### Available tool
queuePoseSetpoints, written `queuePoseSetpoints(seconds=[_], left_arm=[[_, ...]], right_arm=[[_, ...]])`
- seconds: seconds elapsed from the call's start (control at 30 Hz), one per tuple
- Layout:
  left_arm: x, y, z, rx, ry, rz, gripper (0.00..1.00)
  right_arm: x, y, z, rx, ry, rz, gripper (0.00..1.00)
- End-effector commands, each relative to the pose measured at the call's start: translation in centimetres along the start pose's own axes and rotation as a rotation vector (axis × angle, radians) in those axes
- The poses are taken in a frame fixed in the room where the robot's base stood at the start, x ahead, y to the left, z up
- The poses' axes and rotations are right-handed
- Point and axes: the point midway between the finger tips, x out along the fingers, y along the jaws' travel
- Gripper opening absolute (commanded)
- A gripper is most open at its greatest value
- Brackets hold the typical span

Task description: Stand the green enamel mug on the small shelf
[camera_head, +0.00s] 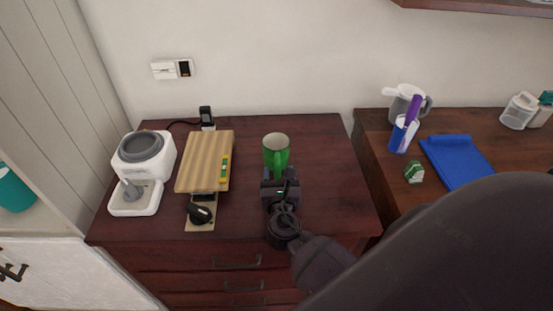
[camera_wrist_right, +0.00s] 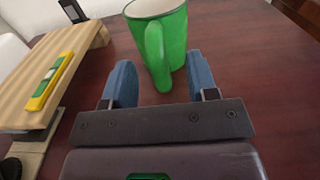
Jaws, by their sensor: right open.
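The green enamel mug (camera_head: 276,155) stands upright on the dark wooden cabinet top, white inside, its handle facing me. My right gripper (camera_head: 280,178) is just in front of it, open. In the right wrist view the mug (camera_wrist_right: 172,32) is ahead of the blue fingers, with its handle (camera_wrist_right: 156,58) between them; I see no clear contact. A small light-wood shelf (camera_head: 205,158), a raised slatted board, stands left of the mug; its edge shows in the wrist view (camera_wrist_right: 50,75). My left gripper is out of view.
A yellow-green level (camera_head: 225,171) lies on the shelf's right side. A dark wall shelf (camera_head: 480,5) hangs top right. The cabinet top right of the mug is clear.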

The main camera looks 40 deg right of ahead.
Motion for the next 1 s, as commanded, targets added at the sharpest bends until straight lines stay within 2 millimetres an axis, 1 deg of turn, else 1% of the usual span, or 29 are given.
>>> queuePoseSetpoints(seconds=[0.03,0.1,0.2,0.3,0.5,0.57,0.8,0.87,1.0], left_arm=[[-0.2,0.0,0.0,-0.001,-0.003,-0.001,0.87],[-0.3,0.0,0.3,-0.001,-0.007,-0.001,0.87],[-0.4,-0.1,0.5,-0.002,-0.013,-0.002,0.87],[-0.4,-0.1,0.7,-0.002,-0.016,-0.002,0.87],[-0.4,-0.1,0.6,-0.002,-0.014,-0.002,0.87],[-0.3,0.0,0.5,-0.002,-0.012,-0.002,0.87],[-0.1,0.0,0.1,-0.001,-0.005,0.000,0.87],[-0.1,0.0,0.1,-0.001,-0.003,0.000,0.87],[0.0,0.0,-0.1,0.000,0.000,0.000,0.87]], right_arm=[[0.8,0.2,0.2,0.001,-0.002,0.000,0.53],[1.7,0.2,0.1,0.000,-0.001,0.000,0.53],[2.5,0.2,0.1,-0.001,0.000,0.000,0.53],[2.9,0.2,0.1,0.000,0.000,0.000,0.53],[2.9,0.1,0.0,0.000,0.000,0.000,0.53],[2.9,0.1,0.0,0.000,0.000,0.000,0.46],[2.9,0.1,0.0,0.000,0.000,0.000,0.09],[2.9,0.1,0.0,0.000,0.000,0.000,0.00],[2.9,0.1,0.1,0.000,0.000,0.000,0.00]])
